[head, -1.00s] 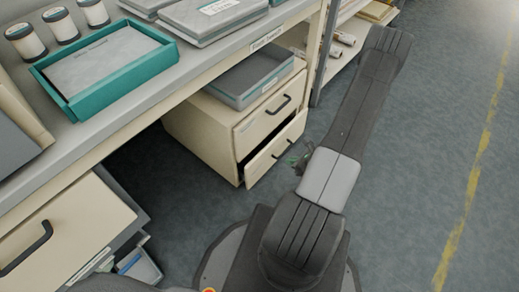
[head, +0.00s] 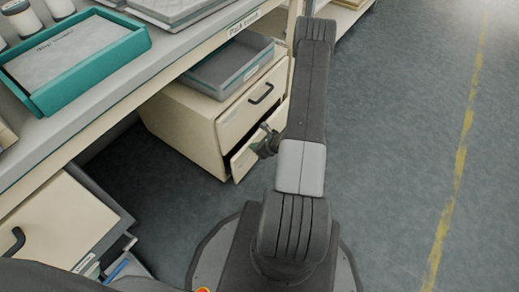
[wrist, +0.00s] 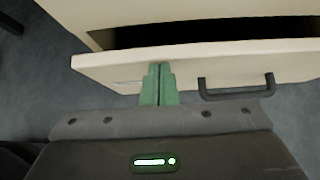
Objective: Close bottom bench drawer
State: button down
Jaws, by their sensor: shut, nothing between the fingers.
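The bottom bench drawer (head: 240,163) is part of a cream cabinet (head: 190,130) under the bench. It stands partly open, with a dark gap above its front. In the wrist view its cream front panel (wrist: 110,72) and dark bar handle (wrist: 237,92) show close up. My gripper (wrist: 160,72) has its green fingers together, empty, at the drawer front, left of the handle. I cannot tell for sure whether the fingertips touch the panel. In the head view my gripper (head: 266,140) is beside the drawer front, and my arm hides the drawer's right end.
The upper drawer (head: 250,105) of the cabinet looks shut. A grey tray (head: 225,70) sits on the cabinet. The bench (head: 120,75) overhangs at the left, holding a teal tray (head: 130,50). Another drawer unit (head: 60,225) is at lower left. Open floor (head: 400,150) lies right.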

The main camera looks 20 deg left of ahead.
jog(key=shift+a, duration=0.1)
jog(key=shift+w+a+f+b, duration=0.1)
jog(key=shift+w+a+b, duration=0.2)
jog(key=shift+a, duration=0.25)
jog(key=shift+w+a+b, duration=0.2)
jog(key=shift+a+b, duration=0.1)
jog(key=shift+a, duration=0.25)
